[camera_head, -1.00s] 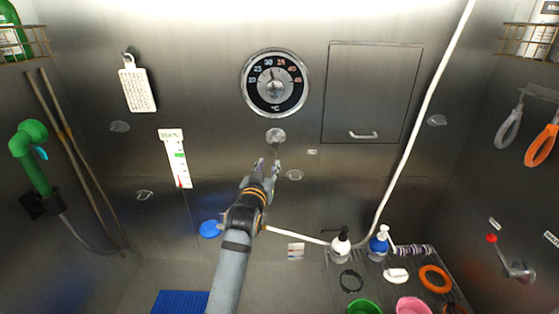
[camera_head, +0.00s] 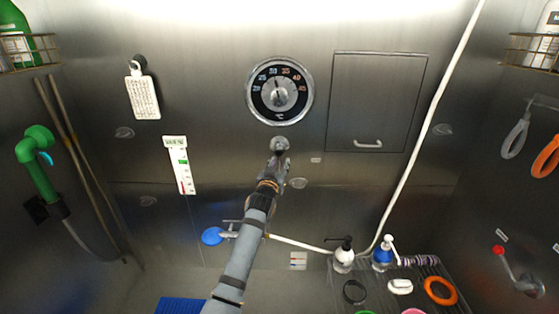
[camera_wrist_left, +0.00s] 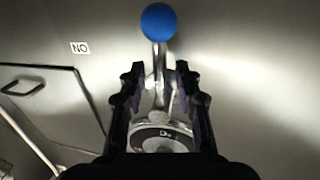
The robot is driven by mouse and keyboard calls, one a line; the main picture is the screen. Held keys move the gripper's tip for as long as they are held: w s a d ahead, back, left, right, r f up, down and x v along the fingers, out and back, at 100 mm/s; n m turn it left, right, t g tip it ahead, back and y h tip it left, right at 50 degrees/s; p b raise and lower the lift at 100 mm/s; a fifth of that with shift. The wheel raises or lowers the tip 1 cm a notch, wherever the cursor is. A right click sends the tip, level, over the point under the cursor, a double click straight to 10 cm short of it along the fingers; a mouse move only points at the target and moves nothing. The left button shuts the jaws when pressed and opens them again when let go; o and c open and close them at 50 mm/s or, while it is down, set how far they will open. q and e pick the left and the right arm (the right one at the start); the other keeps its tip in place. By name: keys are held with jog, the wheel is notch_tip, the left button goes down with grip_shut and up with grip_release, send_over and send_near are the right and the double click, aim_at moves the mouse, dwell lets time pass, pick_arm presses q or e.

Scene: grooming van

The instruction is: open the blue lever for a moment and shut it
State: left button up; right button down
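The blue lever has a round blue ball (camera_wrist_left: 158,22) on a slim metal stem, seen in the left wrist view. Its round metal mount (camera_head: 280,143) shows on the back wall just under the dial in the head view, where my gripper hides the ball and most of the stem. My left gripper (camera_head: 277,160) is up at the lever. In the left wrist view its two dark fingers (camera_wrist_left: 154,88) are apart, one on each side of the stem, with gaps visible between. My right gripper is in neither view.
A round dial (camera_head: 279,91) is above the lever, and a cupboard door (camera_head: 375,104) is to its right. A small label (camera_head: 316,160) is beside the lever. A red-knobbed lever (camera_head: 498,250) is on the right wall. Bottles stand on a rack (camera_head: 420,268) at lower right.

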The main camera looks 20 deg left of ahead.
pick_arm(q)
jog(key=shift+w+r, duration=0.1)
jog(key=shift+w, duration=0.2)
grip_shut()
